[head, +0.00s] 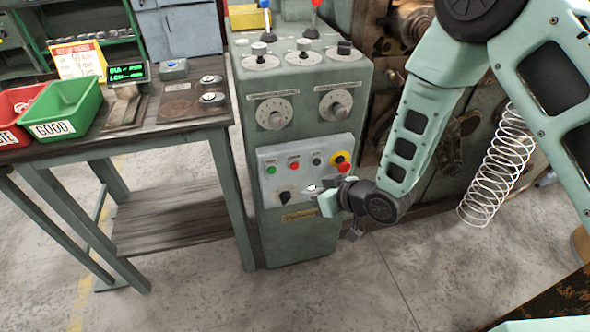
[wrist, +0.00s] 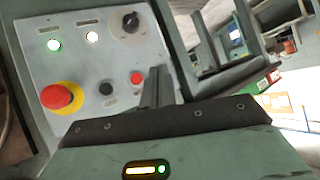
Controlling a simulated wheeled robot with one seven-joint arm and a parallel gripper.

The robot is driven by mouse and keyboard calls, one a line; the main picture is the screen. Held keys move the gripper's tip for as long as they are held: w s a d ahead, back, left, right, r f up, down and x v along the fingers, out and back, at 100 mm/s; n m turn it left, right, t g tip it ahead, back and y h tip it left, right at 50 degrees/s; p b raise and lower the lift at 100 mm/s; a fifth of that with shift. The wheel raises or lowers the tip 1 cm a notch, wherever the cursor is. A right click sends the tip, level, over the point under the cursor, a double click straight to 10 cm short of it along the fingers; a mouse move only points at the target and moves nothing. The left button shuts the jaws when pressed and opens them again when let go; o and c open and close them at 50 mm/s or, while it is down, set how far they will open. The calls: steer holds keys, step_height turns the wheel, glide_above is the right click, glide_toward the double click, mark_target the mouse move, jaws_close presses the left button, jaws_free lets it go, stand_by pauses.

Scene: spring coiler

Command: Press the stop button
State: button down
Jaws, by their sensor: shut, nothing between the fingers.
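The red stop button (head: 294,164) sits on the pale control panel (head: 262,205) of the green cabinet, between a green button (head: 271,170) and a black button (head: 316,158). It also shows in the wrist view (wrist: 137,78). My gripper (head: 322,198) is in front of the panel's lower right part in the head view. In the wrist view its fingers (wrist: 158,75) are shut and empty, just right of the red button. I cannot tell how far they are from the panel. The green button is not visible in the wrist view.
A red mushroom button on a yellow collar (head: 341,162) is at the row's right end. A black selector knob (head: 285,198) and a lit white lamp (wrist: 92,38) sit nearby. A workbench (head: 120,140) stands left of the cabinet, and a wire coil (head: 497,165) hangs right.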

mark_target(295, 166)
step_height(295, 166, down, 2)
steer(key=shift+f+y, duration=0.1)
steer(key=shift+y, duration=0.4)
steer(key=shift+w+a+b, duration=0.15)
steer(key=shift+w+a, duration=0.25)
steer(key=shift+w, duration=1)
steer(key=shift+w+a+b, duration=0.15)
steer(key=shift+w+a, duration=0.3)
steer(key=shift+w, duration=1)
steer(key=shift+w+a+b, duration=0.15)
steer(key=shift+w+a, duration=0.25)
steer(key=shift+w, duration=1)
steer(key=shift+w, duration=0.1)
steer(key=shift+w+a, duration=0.1)
steer(key=shift+w, duration=0.2)
steer(key=shift+w+a, duration=0.1)
steer(key=shift+w, duration=0.25)
steer(key=shift+s, duration=0.1)
steer(key=shift+s+d, duration=0.25)
steer(key=shift+s, duration=0.4)
